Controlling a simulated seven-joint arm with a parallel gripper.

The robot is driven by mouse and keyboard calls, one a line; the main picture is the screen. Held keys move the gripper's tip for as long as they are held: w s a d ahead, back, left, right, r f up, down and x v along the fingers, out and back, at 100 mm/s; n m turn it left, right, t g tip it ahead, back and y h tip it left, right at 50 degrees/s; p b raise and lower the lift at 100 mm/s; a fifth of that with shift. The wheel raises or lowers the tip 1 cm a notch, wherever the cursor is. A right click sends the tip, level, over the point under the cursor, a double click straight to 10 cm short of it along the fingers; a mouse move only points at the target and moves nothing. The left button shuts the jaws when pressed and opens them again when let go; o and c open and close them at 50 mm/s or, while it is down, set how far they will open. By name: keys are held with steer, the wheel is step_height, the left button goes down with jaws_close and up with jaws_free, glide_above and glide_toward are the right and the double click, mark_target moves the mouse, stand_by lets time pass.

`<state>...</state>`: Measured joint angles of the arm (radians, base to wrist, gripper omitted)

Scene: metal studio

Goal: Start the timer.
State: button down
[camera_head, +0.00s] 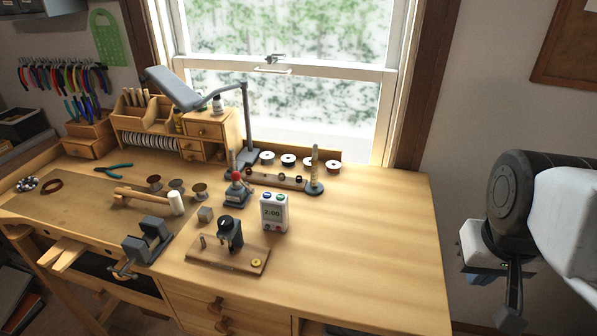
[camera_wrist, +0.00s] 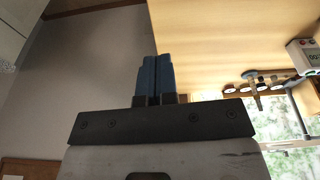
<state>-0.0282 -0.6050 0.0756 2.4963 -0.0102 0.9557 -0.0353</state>
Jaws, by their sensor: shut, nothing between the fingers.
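The timer (camera_head: 274,212) is a small white upright box with a dark display reading 2:00. Coloured buttons show above and below the display. It stands on the wooden workbench (camera_head: 360,240), right of the middle of the bench items. In the wrist view the timer (camera_wrist: 304,56) is partly cut off at the right edge. My gripper (camera_head: 510,319) hangs beyond the bench's right side in the head view, well apart from the timer. In the wrist view my gripper's blue fingers (camera_wrist: 156,62) are together with nothing between them.
A wooden jig with a dark clamp (camera_head: 229,236) sits just in front-left of the timer. A red-topped tool (camera_head: 237,187) and a spindle post (camera_head: 315,172) stand behind it. A lamp (camera_head: 180,92) overhangs the back. The bench's right part is clear.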

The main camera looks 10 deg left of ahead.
steer(key=w+a+r+n, duration=0.4)
steer(key=w+a+n, duration=0.1)
steer(key=w+a, duration=0.25)
step_height(320, 180, up, 3)
steer(key=n+g, duration=0.3)
steer(key=n, duration=0.9)
glide_above(280, 197)
steer(key=shift+r, duration=0.1)
steer(key=shift+f, duration=0.2)
step_height(280, 197, down, 14)
steer(key=shift+r, duration=0.15)
